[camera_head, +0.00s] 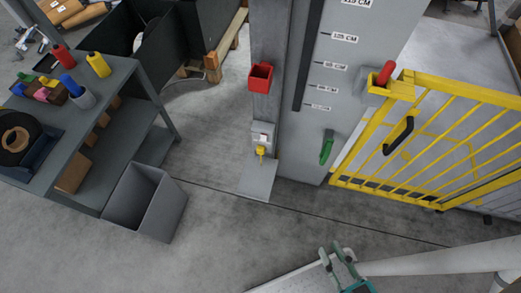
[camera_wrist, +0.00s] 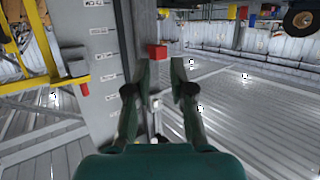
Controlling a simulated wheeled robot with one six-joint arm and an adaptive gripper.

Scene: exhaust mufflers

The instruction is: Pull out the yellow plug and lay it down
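The yellow plug (camera_head: 261,151) sits in a small pale socket box (camera_head: 263,135) low on a grey post. It hangs over a grey ledge or plate (camera_head: 258,180) at the foot of the post. My gripper (camera_head: 337,253) is at the lower right of the head view, well apart from the plug. In the wrist view my gripper (camera_wrist: 160,68) has its two green fingers apart, with nothing held between them. I cannot make out the yellow plug in the wrist view.
A red box (camera_head: 260,77) is on the post above the socket; it also shows in the wrist view (camera_wrist: 157,52). A grey bin (camera_head: 146,201) and a loaded workbench (camera_head: 108,75) stand left. A yellow gate (camera_head: 440,95) and green handle (camera_head: 327,147) are right. Floor before the post is clear.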

